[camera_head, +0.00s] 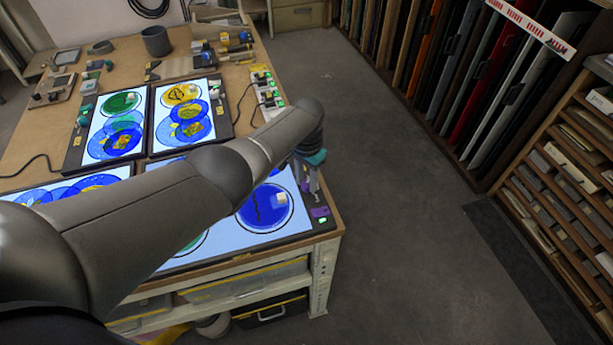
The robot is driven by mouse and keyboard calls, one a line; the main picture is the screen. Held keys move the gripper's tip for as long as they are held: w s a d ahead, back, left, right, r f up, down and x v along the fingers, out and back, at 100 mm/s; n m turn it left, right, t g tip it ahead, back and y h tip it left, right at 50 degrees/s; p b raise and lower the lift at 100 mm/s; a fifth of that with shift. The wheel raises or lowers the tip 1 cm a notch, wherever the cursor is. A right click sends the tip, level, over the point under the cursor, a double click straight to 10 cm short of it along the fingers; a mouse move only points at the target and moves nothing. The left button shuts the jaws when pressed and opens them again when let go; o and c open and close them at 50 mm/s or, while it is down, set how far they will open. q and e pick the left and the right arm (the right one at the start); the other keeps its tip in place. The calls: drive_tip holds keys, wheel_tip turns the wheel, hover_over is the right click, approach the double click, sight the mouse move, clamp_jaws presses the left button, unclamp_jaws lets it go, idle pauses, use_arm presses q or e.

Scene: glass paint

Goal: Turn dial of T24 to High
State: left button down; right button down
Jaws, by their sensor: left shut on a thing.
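My left arm reaches across the worktable, and its gripper (312,187) points down at the right edge of the nearest lit panel (225,222). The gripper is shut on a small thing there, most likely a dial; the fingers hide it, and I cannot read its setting. A purple tag (320,212) and a green lit spot (323,220) show on the panel's dark edge just below the fingers. No T24 lettering is readable. My right gripper is not in view.
Other lit panels with painted glass discs (108,118) lie farther back on the table (20,150). A power strip (268,92), a grey cup (156,41) and tools stand behind. Racks of glass sheets (470,80) line the right. The floor (400,200) between is clear.

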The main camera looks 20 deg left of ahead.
use_arm(q)
drive_tip(key=shift+n+p, duration=0.3)
drive_tip(key=shift+n, duration=1.7)
drive_tip(key=c, duration=0.5)
unclamp_jaws()
drive_tip(key=shift+r, duration=0.15)
drive_tip(key=shift+r+p, duration=0.3)
drive_tip(key=shift+p, duration=0.05)
wheel_tip(320, 180, up, 7)
drive_tip(key=p, duration=0.4)
wheel_tip(320, 180, up, 6)
drive_tip(key=p, duration=0.2)
hover_over(307, 183)
drive_tip(key=shift+r, duration=0.75)
